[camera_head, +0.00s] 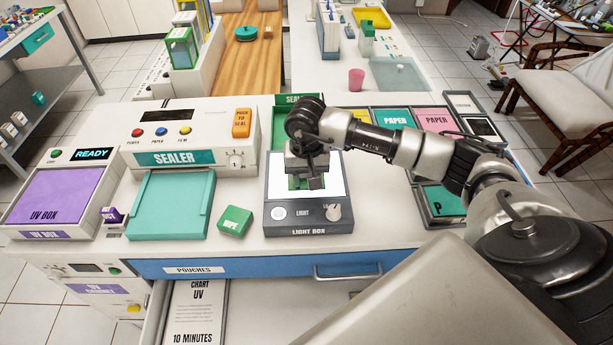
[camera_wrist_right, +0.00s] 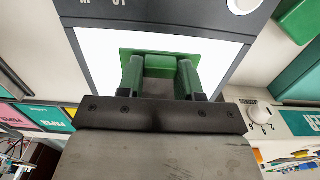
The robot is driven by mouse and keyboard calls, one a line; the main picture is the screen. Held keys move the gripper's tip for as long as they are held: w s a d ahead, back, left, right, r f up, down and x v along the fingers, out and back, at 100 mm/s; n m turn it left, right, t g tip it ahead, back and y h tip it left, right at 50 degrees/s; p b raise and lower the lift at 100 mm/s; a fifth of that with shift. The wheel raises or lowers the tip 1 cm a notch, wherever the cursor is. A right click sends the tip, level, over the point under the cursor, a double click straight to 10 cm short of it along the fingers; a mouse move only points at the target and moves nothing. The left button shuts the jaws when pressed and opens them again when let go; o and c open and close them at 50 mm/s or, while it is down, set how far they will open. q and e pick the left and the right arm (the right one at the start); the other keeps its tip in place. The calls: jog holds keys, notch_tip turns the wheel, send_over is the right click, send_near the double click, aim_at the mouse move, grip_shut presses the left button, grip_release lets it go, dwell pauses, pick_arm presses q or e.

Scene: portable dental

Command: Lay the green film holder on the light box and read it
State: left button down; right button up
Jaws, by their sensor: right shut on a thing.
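The light box (camera_head: 310,228) stands on the counter with its white panel bright. The green film holder (camera_head: 295,183) is at the middle of that panel, partly hidden under my right gripper (camera_head: 307,180). In the right wrist view the green film holder (camera_wrist_right: 160,62) is between the fingers of my right gripper (camera_wrist_right: 160,85), over the bright panel of the light box (camera_wrist_right: 100,45). The right gripper is shut on it. I cannot tell whether the holder touches the panel. No reading on the holder is legible. My left gripper is not in view.
A green wipe box (camera_head: 235,221) and a teal tray (camera_head: 170,205) stand left of the light box, with the sealer (camera_head: 195,140) behind. The UV box (camera_head: 55,195) is at far left. Paper bins (camera_head: 395,118) are to the right. A pouches drawer (camera_head: 240,300) is open below.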

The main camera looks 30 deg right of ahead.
jog(key=shift+f+b, duration=0.2)
jog(key=shift+b, duration=0.25)
dwell(0.6)
jog(key=o, duration=1)
jog(key=shift+r, duration=0.1)
notch_tip(320, 180, up, 11)
jog(key=shift+f+b, duration=0.15)
jog(key=shift+b, duration=0.85)
